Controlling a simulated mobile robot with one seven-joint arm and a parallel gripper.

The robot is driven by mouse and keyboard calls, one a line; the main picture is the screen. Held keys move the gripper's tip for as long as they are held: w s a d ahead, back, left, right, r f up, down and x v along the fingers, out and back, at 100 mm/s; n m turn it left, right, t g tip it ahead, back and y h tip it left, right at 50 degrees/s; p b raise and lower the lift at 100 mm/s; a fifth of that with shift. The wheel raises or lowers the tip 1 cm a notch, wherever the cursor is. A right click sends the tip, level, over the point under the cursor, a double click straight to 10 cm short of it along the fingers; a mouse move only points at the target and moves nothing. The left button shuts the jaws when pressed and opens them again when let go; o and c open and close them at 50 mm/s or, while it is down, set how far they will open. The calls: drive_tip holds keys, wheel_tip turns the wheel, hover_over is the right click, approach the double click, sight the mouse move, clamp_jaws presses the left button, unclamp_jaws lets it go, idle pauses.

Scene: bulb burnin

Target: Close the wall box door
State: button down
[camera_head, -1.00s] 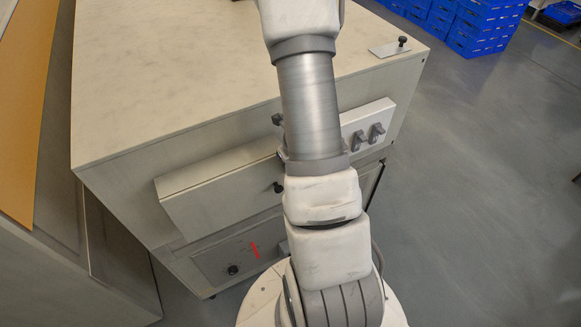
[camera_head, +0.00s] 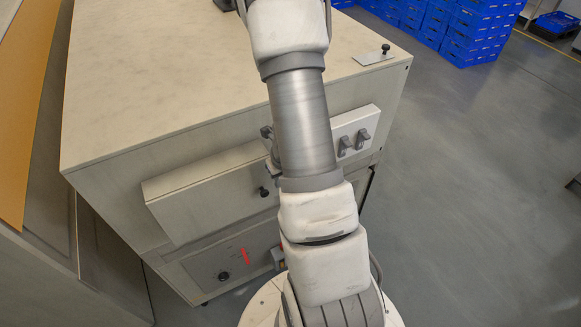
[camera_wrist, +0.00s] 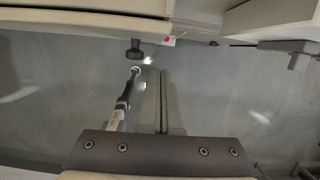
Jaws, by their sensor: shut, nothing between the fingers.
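A pale box-like panel (camera_head: 205,196) with a black knob (camera_head: 263,192) is on the front of the large cabinet. To its right is a white box face (camera_head: 352,128) with grey levers; my arm hides the stretch between them. I cannot tell how far the door stands open. In the wrist view, a black knob (camera_wrist: 135,48) is under the pale edge at top left, and a white box (camera_wrist: 275,18) with a grey lever is at top right. My gripper (camera_wrist: 163,75) is shut and empty, right of the knob with no clear contact. In the head view I cannot make it out.
A lower panel (camera_head: 225,262) has a red mark. Blue crates (camera_head: 470,30) stand at the back right. Grey floor (camera_head: 470,190) is clear on the right.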

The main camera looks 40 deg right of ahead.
drive_tip(key=p+v, duration=0.4)
drive_tip(key=v, duration=0.6)
drive_tip(key=shift+s, duration=0.35)
drive_tip(key=shift+w+a, duration=0.1)
drive_tip(key=shift+a, duration=0.05)
wheel_tip(320, 180, up, 17)
drive_tip(key=w+m+t+h+b, duration=0.3)
drive_tip(key=m+t+h+b, duration=0.15)
drive_tip(key=m, duration=1.45)
drive_tip(key=s+a+r+m+g+y+b, duration=0.1)
drive_tip(key=s+a+m+y, duration=0.4)
drive_tip(key=s+a+m, duration=0.9)
drive_tip(key=a+r+m+b, duration=0.1)
drive_tip(key=a+r, duration=0.1)
drive_tip(key=a, duration=0.1)
drive_tip(key=shift+a+r+g, duration=0.15)
drive_tip(key=shift+a+g, duration=0.1)
drive_tip(key=shift+g, duration=0.1)
